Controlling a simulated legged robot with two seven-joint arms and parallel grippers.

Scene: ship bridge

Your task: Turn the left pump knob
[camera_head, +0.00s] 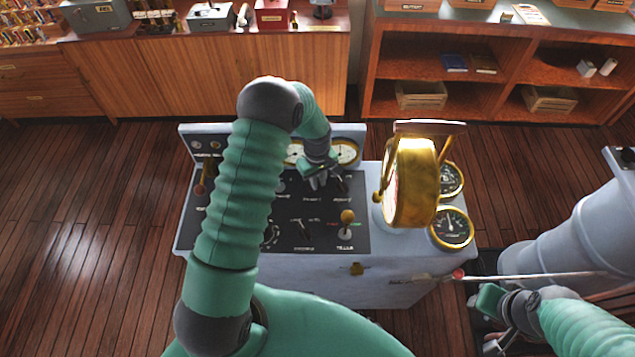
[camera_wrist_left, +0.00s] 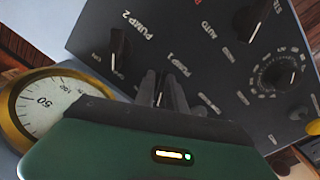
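The console's dark panel (camera_head: 282,230) holds several black knobs. My left gripper (camera_head: 318,182) reaches down over the panel's upper middle and hides the left pump knob in the head view. In the left wrist view the gripper's fingers (camera_wrist_left: 164,92) stand close together at the "PUMP 1" label. The left pump knob (camera_wrist_left: 160,88) shows as a dark sliver in the narrow gap between them, mostly hidden. The "PUMP 2" knob (camera_wrist_left: 118,50) is beside it, clear of the fingers. My right gripper (camera_head: 497,340) is low at the right, away from the panel; its finger opening is unclear.
Two round gauges stand behind the knobs; one brass-rimmed gauge (camera_wrist_left: 45,105) is close to my left gripper. A brass telegraph (camera_head: 410,182) rises at the console's right. A rod (camera_head: 530,276) extends near my right gripper.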

